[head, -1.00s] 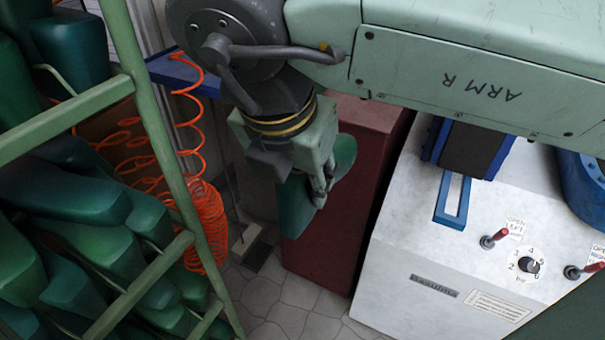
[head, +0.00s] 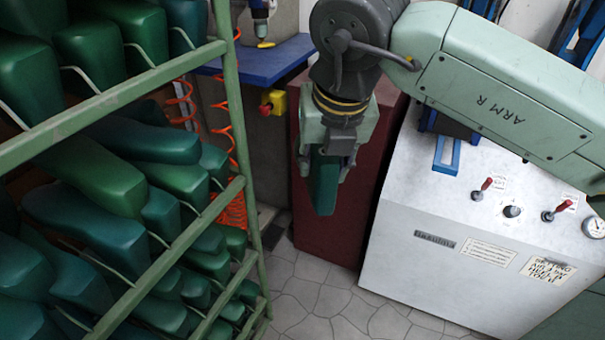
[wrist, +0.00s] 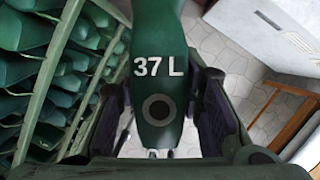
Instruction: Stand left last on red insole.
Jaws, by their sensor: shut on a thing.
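My gripper (head: 329,160) is shut on a green shoe last (head: 324,187), which hangs below the fingers in the head view. In the wrist view the last (wrist: 159,92) lies between the two dark finger pads and is marked "37 L", with a dark round hole below the marking. It is held in the air, clear of the rack and the machine. No red insole shows in either view.
A green-framed rack (head: 177,262) full of green lasts stands at the left. A white machine (head: 450,215) with red-handled levers is at the right, beside a dark red cabinet (head: 313,238). A blue bench (head: 283,58) is behind. Tiled floor lies between.

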